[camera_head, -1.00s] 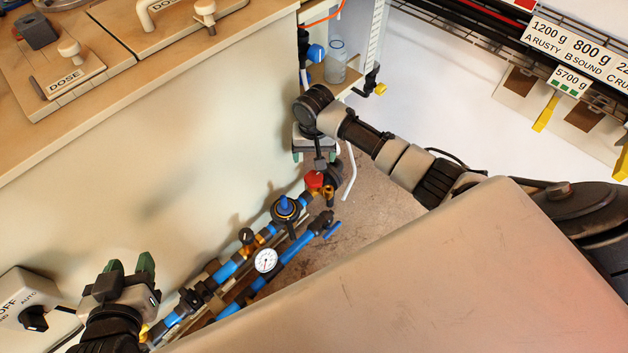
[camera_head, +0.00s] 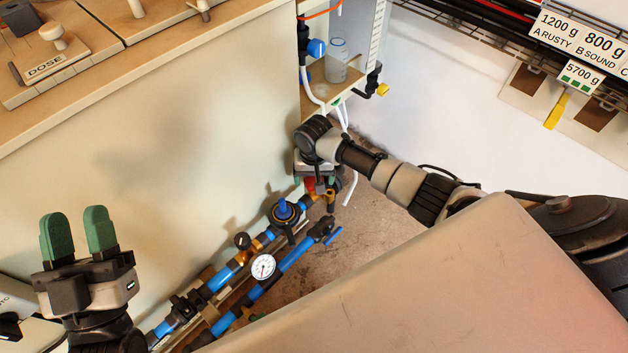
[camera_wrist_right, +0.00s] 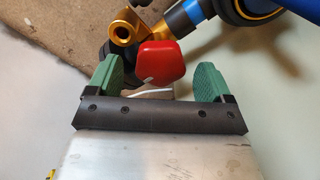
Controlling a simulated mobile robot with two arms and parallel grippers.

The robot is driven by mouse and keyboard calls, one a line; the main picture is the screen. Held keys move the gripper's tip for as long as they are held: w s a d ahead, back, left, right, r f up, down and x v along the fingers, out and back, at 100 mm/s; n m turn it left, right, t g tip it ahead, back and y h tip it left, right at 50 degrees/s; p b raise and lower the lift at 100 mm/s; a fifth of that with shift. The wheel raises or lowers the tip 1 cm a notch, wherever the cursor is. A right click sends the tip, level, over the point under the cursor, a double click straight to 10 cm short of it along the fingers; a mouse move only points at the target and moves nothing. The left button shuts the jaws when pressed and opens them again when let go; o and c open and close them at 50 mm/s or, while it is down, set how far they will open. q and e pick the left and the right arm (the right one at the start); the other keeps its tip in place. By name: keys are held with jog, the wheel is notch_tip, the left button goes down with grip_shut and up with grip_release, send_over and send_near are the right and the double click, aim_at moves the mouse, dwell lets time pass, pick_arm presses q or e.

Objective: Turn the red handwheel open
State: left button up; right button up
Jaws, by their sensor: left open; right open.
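The red handwheel (camera_head: 310,184) sits at the upper end of the blue and brass pipework, low beside the cabinet. In the right wrist view it is a rounded red block (camera_wrist_right: 161,62) with a white mark, beside a brass fitting. My right gripper (camera_head: 316,179) is right at it, partly hiding it in the head view. In the wrist view my right gripper (camera_wrist_right: 158,76) is open, with the red handwheel between and just beyond its green fingertips, and gaps on both sides. My left gripper (camera_head: 76,232) is open and empty at lower left, away from the handwheel.
A blue-knobbed regulator (camera_head: 284,210) and a white gauge (camera_head: 263,267) sit along the blue pipes. The cabinet's pale side (camera_head: 170,180) stands close on the left. A clear bottle (camera_head: 337,62) stands on a shelf above.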

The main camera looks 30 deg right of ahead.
pick_arm(q)
jog(key=shift+s+r+t, duration=0.6)
jog(key=shift+t, duration=0.1)
pick_arm(e)
jog(key=shift+f, duration=0.5)
pick_arm(q)
jog(key=shift+h, duration=0.4)
